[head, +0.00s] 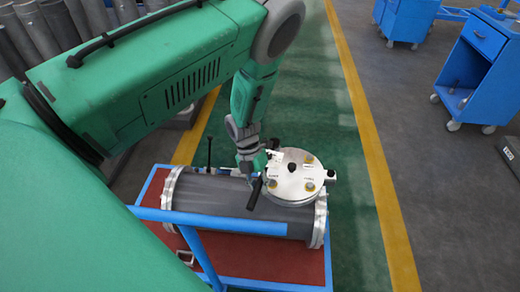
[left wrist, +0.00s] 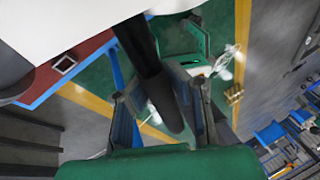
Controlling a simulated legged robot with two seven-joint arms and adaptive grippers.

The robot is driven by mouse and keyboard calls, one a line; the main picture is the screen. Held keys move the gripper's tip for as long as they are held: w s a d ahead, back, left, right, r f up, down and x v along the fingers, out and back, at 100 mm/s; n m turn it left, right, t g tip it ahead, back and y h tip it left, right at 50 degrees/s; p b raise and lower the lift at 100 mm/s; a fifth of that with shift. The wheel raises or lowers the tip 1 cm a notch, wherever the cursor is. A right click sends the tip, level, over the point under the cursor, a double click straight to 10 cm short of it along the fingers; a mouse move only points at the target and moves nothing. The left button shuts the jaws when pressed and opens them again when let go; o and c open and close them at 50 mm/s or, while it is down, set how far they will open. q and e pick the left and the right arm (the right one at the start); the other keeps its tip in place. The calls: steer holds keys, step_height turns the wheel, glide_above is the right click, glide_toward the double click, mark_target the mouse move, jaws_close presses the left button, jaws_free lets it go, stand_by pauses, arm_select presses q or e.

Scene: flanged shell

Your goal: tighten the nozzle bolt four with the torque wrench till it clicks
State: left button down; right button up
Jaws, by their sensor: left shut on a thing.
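My left gripper (head: 258,166) is just left of the white round nozzle cover (head: 293,196), above the grey shell (head: 225,192). It is shut on a dark handle, which I take to be the torque wrench (head: 255,194). In the left wrist view the dark handle (left wrist: 152,65) runs between the two fingers (left wrist: 165,100). The cover carries brass-coloured bolts, one at the back (head: 309,158) and one at the right front (head: 310,186). I cannot tell which is bolt four. The wrench's head and its seating are hidden. My right gripper is not in view.
The shell lies on a red-topped blue cart (head: 270,262) with a blue rail (head: 240,225). A thin black upright (head: 209,152) stands behind the shell. Blue wheeled cabinets (head: 480,65) stand at the right. The green floor beyond the cart is clear.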

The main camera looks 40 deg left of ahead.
arm_select(q)
steer(key=shift+r+p, duration=1.75)
steer(key=shift+r, duration=0.45)
